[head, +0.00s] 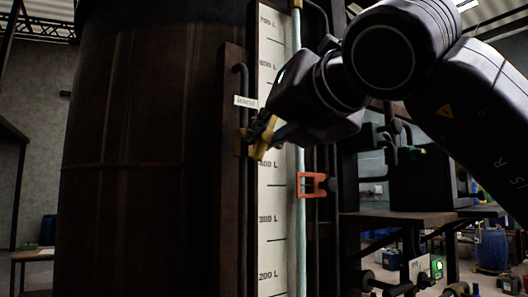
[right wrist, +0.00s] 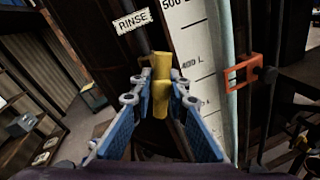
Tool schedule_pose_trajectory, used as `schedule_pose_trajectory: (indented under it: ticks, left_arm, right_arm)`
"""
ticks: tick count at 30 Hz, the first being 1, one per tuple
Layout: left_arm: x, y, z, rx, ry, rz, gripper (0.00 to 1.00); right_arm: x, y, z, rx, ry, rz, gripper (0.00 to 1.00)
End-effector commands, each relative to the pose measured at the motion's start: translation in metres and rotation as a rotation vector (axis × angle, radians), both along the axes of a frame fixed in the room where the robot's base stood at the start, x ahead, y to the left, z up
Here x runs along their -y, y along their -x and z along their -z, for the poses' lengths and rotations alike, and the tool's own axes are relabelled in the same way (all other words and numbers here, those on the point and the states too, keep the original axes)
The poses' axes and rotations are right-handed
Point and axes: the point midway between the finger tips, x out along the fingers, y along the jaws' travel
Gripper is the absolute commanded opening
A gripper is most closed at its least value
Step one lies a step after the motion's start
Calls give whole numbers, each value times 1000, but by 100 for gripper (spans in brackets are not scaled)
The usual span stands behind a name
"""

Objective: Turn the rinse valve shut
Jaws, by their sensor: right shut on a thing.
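The rinse valve is a yellow handle (right wrist: 161,98) on a dark vertical pipe beside the vat's level scale, just under a white tag reading RINSE (right wrist: 132,21). In the head view the yellow handle (head: 263,150) shows left of the scale, under the tag (head: 246,102). My right gripper (right wrist: 159,88) has its blue-padded fingers on either side of the yellow handle and is shut on it. In the head view the right gripper (head: 268,136) comes in from the right and partly hides the valve. My left gripper is not in view.
A large dark vat (head: 150,130) fills the left. The white level scale (head: 272,215) and a pale sight tube (head: 300,230) stand beside the valve, with an orange clamp (head: 311,186) on the tube. A bench (head: 400,218) and a blue barrel (head: 491,250) are at right.

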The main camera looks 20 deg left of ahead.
Motion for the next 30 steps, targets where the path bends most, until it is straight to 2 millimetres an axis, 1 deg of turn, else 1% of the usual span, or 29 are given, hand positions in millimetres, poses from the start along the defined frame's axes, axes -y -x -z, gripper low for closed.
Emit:
schedule_pose_trajectory:
  ticks: [1,9,30]
  left_arm:
    - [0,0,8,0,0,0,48]
    - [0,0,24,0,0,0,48]
    - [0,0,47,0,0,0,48]
  right_arm:
    - [0,0,3,-36,-30,2,0]
    - [2,-2,2,-239,-188,4,0]
    - [3,-3,1,-739,-580,2,0]
